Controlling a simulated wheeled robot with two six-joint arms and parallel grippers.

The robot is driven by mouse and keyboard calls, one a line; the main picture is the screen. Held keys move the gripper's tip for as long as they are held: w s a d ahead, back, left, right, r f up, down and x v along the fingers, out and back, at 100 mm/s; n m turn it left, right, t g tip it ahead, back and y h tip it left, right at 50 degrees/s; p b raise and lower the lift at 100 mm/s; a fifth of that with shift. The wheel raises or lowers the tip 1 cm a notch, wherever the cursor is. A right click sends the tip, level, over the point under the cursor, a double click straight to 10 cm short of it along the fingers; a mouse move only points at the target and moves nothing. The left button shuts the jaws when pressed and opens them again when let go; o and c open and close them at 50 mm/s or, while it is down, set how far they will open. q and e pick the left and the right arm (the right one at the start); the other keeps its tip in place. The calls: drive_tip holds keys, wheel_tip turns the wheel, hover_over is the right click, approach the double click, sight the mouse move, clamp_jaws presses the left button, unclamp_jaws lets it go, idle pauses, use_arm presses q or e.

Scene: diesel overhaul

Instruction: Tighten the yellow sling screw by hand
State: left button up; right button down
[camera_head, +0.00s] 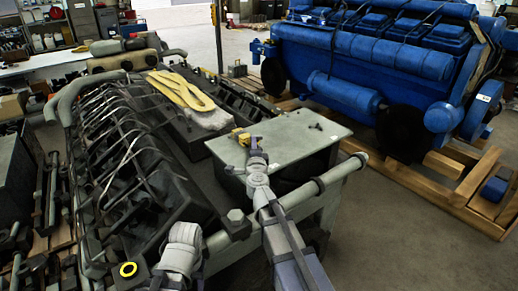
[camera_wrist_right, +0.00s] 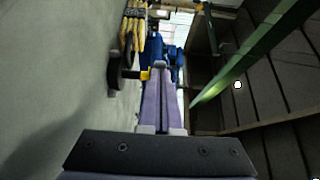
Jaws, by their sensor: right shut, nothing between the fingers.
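A small yellow piece (camera_head: 243,138), which looks like the sling screw, stands on the grey-green plate (camera_head: 295,140). In the right wrist view a small yellow piece (camera_wrist_right: 145,75) shows next to a dark fitting (camera_wrist_right: 115,75) on the plate. My right gripper (camera_head: 257,152) is just in front of and slightly right of the yellow piece. Its fingers (camera_wrist_right: 160,68) are shut with nothing between them. In the wrist view the fingertips lie close to the yellow piece; I cannot tell if they touch it.
A yellow sling (camera_head: 185,88) lies on the grey engine (camera_head: 190,195) behind the plate; yellow strands show in the wrist view (camera_wrist_right: 133,28). A blue engine (camera_head: 385,60) stands on wooden pallets (camera_head: 455,185) to the right. Floor is clear at lower right.

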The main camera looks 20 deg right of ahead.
drive_tip(key=shift+a, duration=0.15)
drive_tip(key=shift+w+a+m+g+h, duration=0.15)
drive_tip(key=shift+m+g+h, duration=0.1)
drive_tip(key=shift+m+h, duration=0.35)
drive_tip(key=shift+w+a+m+g+h, duration=0.15)
drive_tip(key=shift+m+g+h, duration=0.15)
drive_tip(key=shift+h, duration=0.5)
